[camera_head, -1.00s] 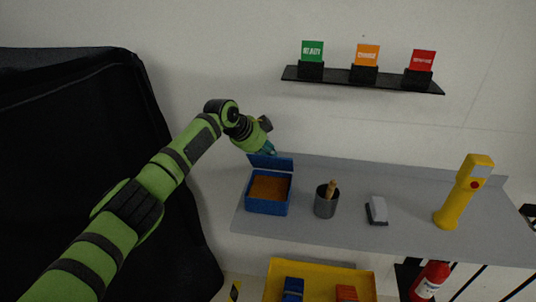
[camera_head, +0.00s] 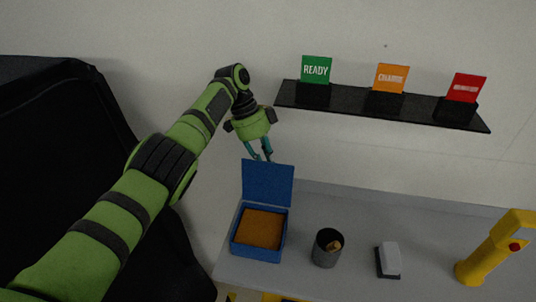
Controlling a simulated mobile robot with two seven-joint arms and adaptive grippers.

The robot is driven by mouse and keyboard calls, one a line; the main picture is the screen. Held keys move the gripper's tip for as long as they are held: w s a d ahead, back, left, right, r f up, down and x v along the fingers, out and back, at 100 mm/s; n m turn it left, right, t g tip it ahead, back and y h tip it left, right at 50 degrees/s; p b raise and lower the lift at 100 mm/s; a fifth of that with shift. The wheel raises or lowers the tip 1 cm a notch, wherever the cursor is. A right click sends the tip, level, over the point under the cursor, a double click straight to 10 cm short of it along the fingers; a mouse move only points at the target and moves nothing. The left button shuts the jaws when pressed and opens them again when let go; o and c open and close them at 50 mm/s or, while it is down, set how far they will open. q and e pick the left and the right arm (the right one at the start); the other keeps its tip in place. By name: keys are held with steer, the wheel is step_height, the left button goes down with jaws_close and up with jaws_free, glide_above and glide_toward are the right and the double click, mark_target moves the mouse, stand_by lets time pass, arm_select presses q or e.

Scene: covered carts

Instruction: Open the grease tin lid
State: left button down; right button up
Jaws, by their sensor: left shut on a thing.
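The grease tin is a blue square box (camera_head: 234,246) on the grey worktop, with orange-brown grease (camera_head: 262,229) showing inside. Its blue lid (camera_head: 267,184) stands up open along the back edge. My left gripper (camera_head: 262,157) comes down from above behind the tin. Its teal fingers are shut on the lid at its top edge. My right gripper is not in view.
Right of the tin on the grey worktop (camera_head: 360,214) stand a dark cup (camera_head: 322,251), a white-and-black block (camera_head: 390,259) and a yellow handheld device (camera_head: 494,249). A black wall shelf (camera_head: 353,101) holds green, orange and red cards. A black cover (camera_head: 60,160) fills the left.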

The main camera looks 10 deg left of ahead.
arm_select(q)
steer(key=shift+w+f, duration=0.1)
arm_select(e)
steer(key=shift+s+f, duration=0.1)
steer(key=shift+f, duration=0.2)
arm_select(q)
steer(key=shift+g, duration=0.3)
steer(key=c, duration=1.5)
jaws_free()
steer(key=shift+d, duration=0.1)
